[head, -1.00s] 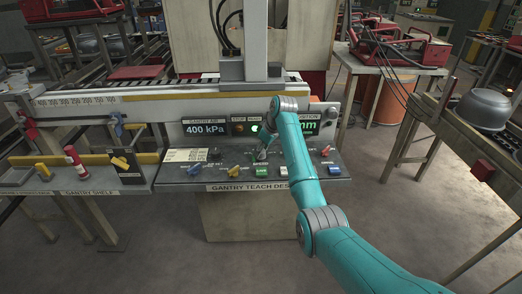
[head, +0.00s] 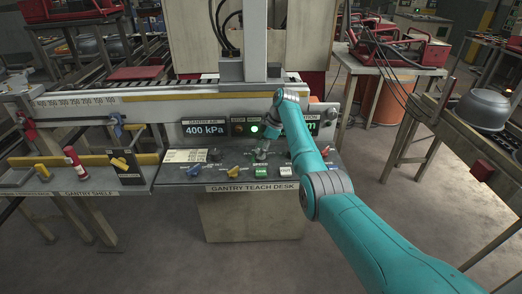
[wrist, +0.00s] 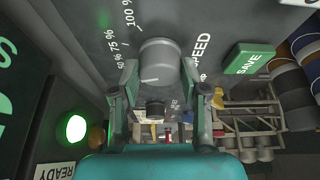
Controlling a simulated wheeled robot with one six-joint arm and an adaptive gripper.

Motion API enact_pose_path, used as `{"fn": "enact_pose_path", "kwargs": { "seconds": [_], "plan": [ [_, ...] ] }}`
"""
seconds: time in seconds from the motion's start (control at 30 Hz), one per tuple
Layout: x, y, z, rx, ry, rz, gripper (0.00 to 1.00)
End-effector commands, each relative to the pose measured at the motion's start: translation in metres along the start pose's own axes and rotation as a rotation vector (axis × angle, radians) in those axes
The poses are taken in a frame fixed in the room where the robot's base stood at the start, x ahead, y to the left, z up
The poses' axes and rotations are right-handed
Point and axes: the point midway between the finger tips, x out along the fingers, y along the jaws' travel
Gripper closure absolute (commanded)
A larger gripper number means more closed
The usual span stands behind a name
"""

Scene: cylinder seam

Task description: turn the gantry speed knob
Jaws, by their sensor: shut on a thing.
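The grey, round speed knob (wrist: 160,62) stands on the teach desk panel in the wrist view. The word SPEED is printed beside it, with percent marks up to 100 % on the other side. A short white line on the knob points left in that view, below the printed marks. My gripper (wrist: 160,80) has one finger on each side of the knob and is shut on it. In the head view, my gripper (head: 261,154) is down at the desk and hides most of the knob.
The green SAVE button (wrist: 250,58) is close beside the knob. A lit green lamp (wrist: 76,128) sits by the READY label. The gantry shelf (head: 90,184) is to the left.

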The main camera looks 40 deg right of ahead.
Motion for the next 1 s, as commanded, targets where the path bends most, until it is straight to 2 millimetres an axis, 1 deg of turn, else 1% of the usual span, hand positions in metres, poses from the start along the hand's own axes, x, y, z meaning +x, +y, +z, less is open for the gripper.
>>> {"fn": "enact_pose_path", "kwargs": {
  "seconds": [0.53,0.57,0.6,0.63,0.67,1.0],
  "plan": [
    [0.0011,-0.0003,0.0011,-0.02,-0.002,-0.011,0.9],
    [0.0011,-0.0003,0.0012,-0.02,-0.002,-0.011,0.5],
    [0.0011,-0.0003,0.0012,-0.02,-0.002,-0.011,0.4],
    [0.0011,-0.0003,0.0011,-0.02,-0.002,-0.011,0.33],
    [0.0009,-0.0003,0.001,-0.02,-0.002,-0.01,0.3],
    [-0.0023,0.0004,0.0004,-0.021,-0.001,-0.008,0.3]
  ]
}}
